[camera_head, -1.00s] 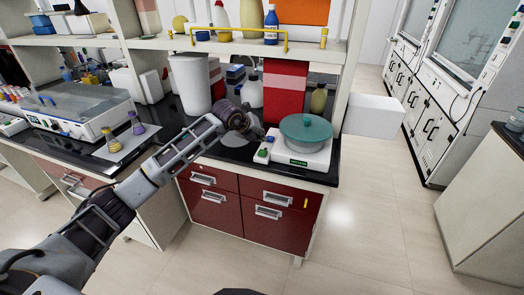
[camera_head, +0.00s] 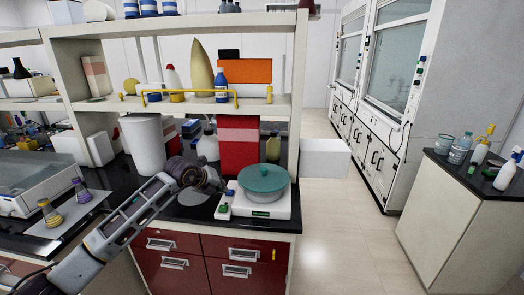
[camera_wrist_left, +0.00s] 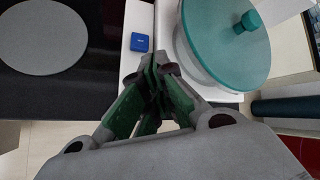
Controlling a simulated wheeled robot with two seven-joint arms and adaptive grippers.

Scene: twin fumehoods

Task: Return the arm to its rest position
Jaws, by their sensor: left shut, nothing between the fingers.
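My left arm reaches in from the lower left in the head view. Its gripper (camera_head: 216,186) is over the black bench top, just left of a white balance (camera_head: 272,207) that carries a bowl with a teal lid (camera_head: 263,179). In the left wrist view the green-padded fingers (camera_wrist_left: 152,75) are shut together with nothing between them. The teal lid (camera_wrist_left: 228,40) is just to the right of the fingertips there, and a blue button (camera_wrist_left: 140,42) on the balance is just beyond them. My right gripper is not in view.
A grey disc (camera_wrist_left: 43,37) lies on the bench. Conical flasks (camera_head: 50,214) stand on a pad at left. A white container (camera_head: 143,143) and a red box (camera_head: 238,147) stand behind the arm. A shelf (camera_head: 200,107) overhangs the bench.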

